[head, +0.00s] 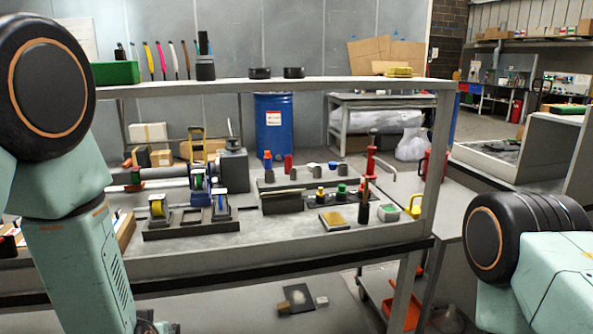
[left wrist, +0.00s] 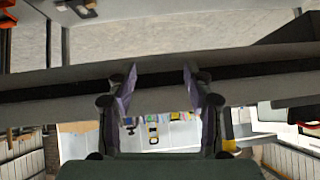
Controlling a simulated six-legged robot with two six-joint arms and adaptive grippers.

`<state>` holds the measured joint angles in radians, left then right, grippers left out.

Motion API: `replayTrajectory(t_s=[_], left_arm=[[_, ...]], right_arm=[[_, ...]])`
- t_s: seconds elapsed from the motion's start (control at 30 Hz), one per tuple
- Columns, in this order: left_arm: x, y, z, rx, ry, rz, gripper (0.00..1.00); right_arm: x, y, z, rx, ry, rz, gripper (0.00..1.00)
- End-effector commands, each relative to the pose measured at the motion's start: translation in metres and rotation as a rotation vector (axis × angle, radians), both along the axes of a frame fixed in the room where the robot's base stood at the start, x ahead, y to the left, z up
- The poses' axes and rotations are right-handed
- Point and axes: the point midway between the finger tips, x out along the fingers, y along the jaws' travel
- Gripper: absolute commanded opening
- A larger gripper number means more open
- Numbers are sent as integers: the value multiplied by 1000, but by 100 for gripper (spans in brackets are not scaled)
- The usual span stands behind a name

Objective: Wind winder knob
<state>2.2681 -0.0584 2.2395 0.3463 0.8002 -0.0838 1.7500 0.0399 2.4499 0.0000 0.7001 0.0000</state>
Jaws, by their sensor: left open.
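On the bench (head: 300,240) in the head view, left of centre, stands a dark rack with a yellow-rimmed spool (head: 157,207) and a blue-framed spool (head: 221,204). Behind it is a machine with several coloured rollers (head: 198,181) and a grey box (head: 234,170) with an upright stem. I cannot make out which part is the winder knob. My left gripper (left wrist: 160,80) is open and empty in the left wrist view, in front of the bench's front edge (left wrist: 260,90). In the head view its arm hangs down at the left, below the bench top. My right gripper is out of view.
A shelf (head: 300,83) on posts spans above the bench; it carries a green bin (head: 115,73) and pens. Small coloured caps (head: 342,190), a red-topped pump (head: 370,160) and a yellow-handled item (head: 413,205) stand at the bench's right. An orange tray (head: 405,312) is below.

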Motion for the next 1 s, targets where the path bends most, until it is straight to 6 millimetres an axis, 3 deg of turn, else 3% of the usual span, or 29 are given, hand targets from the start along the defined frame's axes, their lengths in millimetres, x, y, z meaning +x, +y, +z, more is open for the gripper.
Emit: replayTrajectory(t_s=[0.03,0.2,0.4,0.53,0.7,1.0], left_arm=[[-25,-5,-29,-20,82,-26,52],[-110,-23,-100,-90,329,-104,52],[-222,-38,-159,-165,610,-176,52],[-280,-41,-182,-196,739,-176,52],[-313,-40,-196,-208,811,-159,52],[-316,-40,-197,-208,818,-158,52]], right_arm=[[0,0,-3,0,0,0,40],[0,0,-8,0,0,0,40],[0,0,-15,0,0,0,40],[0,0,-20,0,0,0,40],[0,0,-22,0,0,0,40],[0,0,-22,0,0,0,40]])
